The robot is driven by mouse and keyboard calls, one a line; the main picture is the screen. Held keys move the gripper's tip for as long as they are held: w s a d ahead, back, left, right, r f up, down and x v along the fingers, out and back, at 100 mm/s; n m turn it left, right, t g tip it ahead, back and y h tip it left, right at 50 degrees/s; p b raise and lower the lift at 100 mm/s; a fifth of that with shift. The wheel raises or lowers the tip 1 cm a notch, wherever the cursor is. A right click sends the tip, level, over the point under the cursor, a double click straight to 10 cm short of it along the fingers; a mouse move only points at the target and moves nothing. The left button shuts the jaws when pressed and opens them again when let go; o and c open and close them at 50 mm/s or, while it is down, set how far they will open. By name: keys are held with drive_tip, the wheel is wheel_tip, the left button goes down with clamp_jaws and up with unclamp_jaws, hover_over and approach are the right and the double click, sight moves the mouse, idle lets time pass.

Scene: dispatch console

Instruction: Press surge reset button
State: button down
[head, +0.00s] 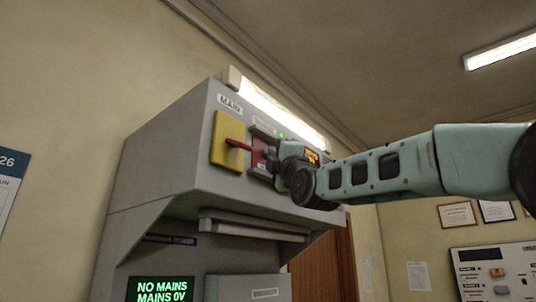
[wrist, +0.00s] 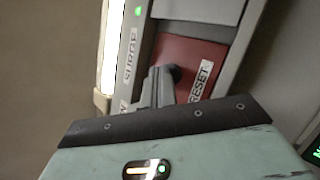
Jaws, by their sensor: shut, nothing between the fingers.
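The surge reset panel is a red plate (head: 262,148) on the sloped face of the grey console (head: 160,160), right of the yellow MAIN plate. In the wrist view the red plate (wrist: 195,55) carries a RESET label, with a SURGE label beside it. A dark round button (wrist: 175,73) stands on the plate, partly hidden by my gripper. My gripper (wrist: 155,78) is shut and empty, its tips right by the button; I cannot tell whether they touch. In the head view my gripper (head: 274,162) is at the red plate, and my wrist hides the button's surroundings.
The yellow MAIN plate (head: 227,141) with a red lever (head: 238,145) sticking out is close left of my gripper. A green screen (head: 160,289) reads NO MAINS, MAINS 0V. A small green light (wrist: 138,11) is lit near the SURGE label.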

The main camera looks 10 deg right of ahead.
drive_tip(key=shift+f, duration=0.1)
idle(0.3)
drive_tip(key=shift+s+d+b, duration=0.4)
drive_tip(key=shift+s+b, duration=0.2)
drive_tip(key=shift+b, duration=0.15)
drive_tip(key=s+d+b, duration=0.1)
drive_tip(key=s, duration=0.1)
drive_tip(key=s+d+b, duration=0.2)
drive_tip(key=shift+b, duration=0.3)
idle(0.6)
